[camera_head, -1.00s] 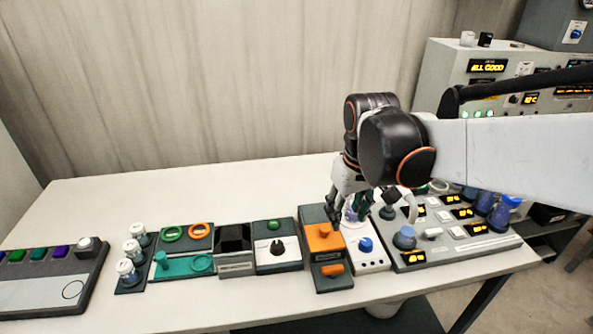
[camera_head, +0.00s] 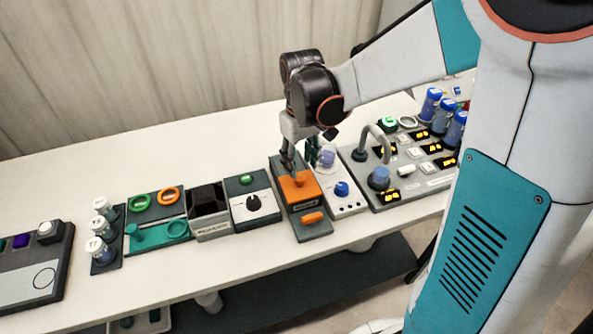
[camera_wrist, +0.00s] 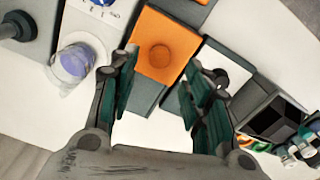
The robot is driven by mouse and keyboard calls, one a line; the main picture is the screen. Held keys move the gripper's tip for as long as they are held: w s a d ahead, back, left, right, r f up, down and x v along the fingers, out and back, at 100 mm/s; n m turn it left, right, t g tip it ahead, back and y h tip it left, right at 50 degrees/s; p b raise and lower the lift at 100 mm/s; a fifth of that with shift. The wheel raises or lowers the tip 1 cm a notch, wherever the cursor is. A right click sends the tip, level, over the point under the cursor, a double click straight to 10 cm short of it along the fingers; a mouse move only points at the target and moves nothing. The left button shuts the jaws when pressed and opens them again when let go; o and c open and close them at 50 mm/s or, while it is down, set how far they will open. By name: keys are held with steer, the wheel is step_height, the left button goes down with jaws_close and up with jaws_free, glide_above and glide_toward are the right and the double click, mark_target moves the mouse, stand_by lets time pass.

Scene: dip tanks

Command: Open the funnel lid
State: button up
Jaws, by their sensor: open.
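The orange lid (camera_head: 289,190), which I take to be the funnel lid, lies flat on a dark grey box and carries a round orange knob. It shows in the wrist view as an orange plate (camera_wrist: 172,27), with the knob (camera_wrist: 160,57) near its end. My gripper (camera_head: 297,165) points down above the far end of this box. In the wrist view my gripper (camera_wrist: 162,70) is open and empty, with the two teal-padded fingers on either side of the knob. Whether the fingers are level with the knob is unclear.
A white unit with a blue knob (camera_head: 341,189) stands close on the right. A white panel with a black knob (camera_head: 253,203) and an open black bin (camera_head: 208,202) stand on the left. A hose (camera_head: 379,141) arches over the panel at right. The table behind is clear.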

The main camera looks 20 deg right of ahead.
mark_target(300, 178)
step_height(300, 178, down, 5)
steer(key=shift+f+b, duration=0.15)
steer(key=shift+b, duration=0.55)
jaws_close()
